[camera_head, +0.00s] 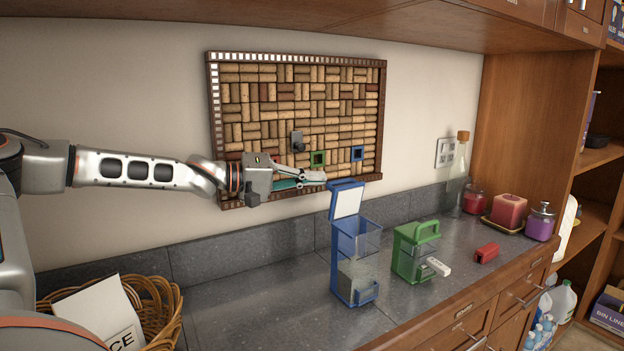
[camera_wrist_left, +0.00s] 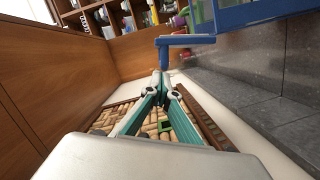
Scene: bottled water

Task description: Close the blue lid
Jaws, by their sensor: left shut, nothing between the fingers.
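The blue lid (camera_head: 347,201) stands raised, tilted up at the top of the tall blue-framed clear container (camera_head: 355,240) on the counter. Its pale inner panel faces the head camera. My left gripper (camera_head: 316,178) is shut and empty, its fingers pointing right, with the tips just left of the lid's upper edge. In the left wrist view the shut fingertips (camera_wrist_left: 163,68) are close by the blue lid's edge (camera_wrist_left: 188,41), and part of the blue container (camera_wrist_left: 250,14) shows at the top. I cannot tell whether the tips touch the lid. My right gripper is not in view.
A green container (camera_head: 408,258) with a handle stands right of the blue one. A red block (camera_head: 487,253) lies farther right. A cork board (camera_head: 297,75) hangs behind my arm. A wicker basket (camera_head: 160,293) is at lower left. The counter between basket and blue container is clear.

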